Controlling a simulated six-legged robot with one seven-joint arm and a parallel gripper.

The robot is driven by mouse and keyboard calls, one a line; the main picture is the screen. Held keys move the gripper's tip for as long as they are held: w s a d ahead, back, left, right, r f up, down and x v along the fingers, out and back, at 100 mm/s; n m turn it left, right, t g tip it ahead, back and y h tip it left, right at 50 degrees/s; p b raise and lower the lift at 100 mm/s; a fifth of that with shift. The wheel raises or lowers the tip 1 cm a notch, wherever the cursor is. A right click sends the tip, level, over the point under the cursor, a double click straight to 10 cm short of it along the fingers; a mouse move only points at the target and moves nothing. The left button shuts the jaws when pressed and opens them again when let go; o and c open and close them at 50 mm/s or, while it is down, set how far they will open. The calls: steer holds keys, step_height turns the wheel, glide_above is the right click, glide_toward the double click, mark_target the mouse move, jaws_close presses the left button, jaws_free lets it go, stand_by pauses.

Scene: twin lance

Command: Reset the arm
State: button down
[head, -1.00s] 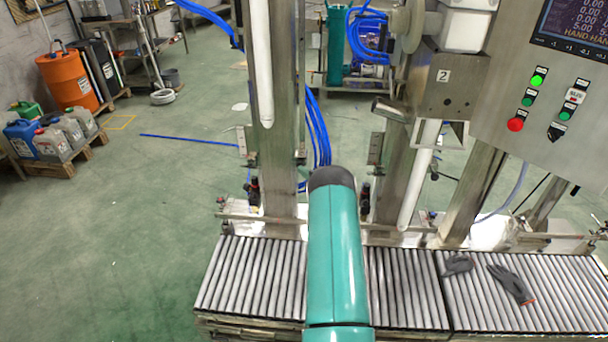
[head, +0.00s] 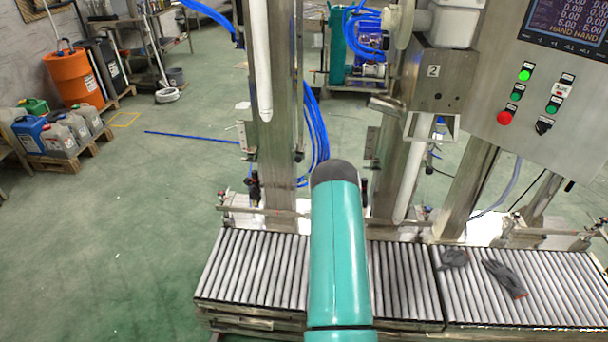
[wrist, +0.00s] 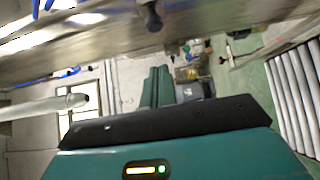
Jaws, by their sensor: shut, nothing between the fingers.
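My arm's teal link with its dark rounded top (head: 337,245) rises in the middle of the head view, in front of the roller conveyor. My gripper is hidden in the head view. In the wrist view my gripper (wrist: 157,84) shows as two teal fingers side by side, beyond the dark plate and teal wrist housing. The fingers are shut and nothing shows between them. A metal beam crosses the top of the wrist view close to the camera, and a pale tube end (wrist: 78,99) shows to the left of the fingers.
The roller conveyor (head: 250,265) spans the lower head view, with grey gloves (head: 503,277) on its right part. Metal posts (head: 279,110) and a control panel (head: 555,100) stand behind. An orange drum (head: 72,78) and jugs are far left.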

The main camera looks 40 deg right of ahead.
steer(key=shift+s+a, duration=0.2)
steer(key=shift+s, duration=1.85)
